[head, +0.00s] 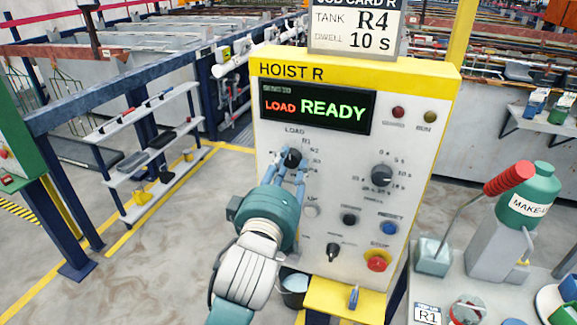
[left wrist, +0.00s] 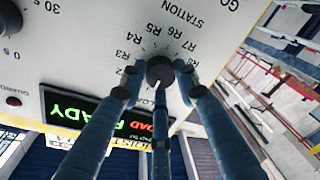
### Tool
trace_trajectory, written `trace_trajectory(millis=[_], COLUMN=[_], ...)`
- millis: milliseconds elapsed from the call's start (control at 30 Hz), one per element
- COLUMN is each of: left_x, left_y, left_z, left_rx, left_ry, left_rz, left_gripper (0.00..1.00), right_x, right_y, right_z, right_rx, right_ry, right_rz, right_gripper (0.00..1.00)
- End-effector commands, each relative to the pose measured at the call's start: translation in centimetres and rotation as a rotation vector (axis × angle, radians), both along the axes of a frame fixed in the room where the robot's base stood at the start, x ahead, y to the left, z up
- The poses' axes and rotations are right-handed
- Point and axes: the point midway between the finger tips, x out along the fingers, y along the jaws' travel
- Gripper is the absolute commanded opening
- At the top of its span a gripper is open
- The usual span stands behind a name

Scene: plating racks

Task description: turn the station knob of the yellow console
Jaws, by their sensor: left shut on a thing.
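The yellow console (head: 420,75) stands upright in the head view, with a light grey face, a yellow top marked HOIST R and a display (head: 318,110) reading LOAD READY. Its station knob (head: 292,158) is small and black, on the upper left of the face; it also shows in the left wrist view (left wrist: 160,69), ringed by labels including R3, R4, R5 and R6. Its white mark points down in that view, toward the partly hidden LOAD label. My left gripper (head: 289,170) is shut on the knob, its blue fingers around it. My right gripper is out of view.
The job card (head: 355,28) above reads TANK R4, DWELL 10 s. A dwell dial (head: 381,175), buttons and a red stop button (head: 377,264) share the face. A bench (head: 430,285) with a green bottle (head: 530,195) stands right. A shelf rack (head: 150,120) stands left.

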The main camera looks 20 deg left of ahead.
Motion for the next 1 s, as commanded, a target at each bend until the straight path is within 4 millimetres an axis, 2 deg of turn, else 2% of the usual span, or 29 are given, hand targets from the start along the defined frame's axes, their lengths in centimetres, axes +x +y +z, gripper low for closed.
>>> trace_trajectory(millis=[367, 1000], left_x=[0.1, 0.1], left_y=[0.1, 0.2], left_z=[0.1, 0.1], left_rx=[0.164, 0.762], left_ry=[-0.006, -0.029], left_rz=[0.002, 0.003], left_gripper=[0.05, 0.05], right_x=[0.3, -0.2], right_y=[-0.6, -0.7], right_z=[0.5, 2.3], right_rx=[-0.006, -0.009], right_ry=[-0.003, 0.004], right_rz=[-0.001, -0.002], right_gripper=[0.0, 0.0])
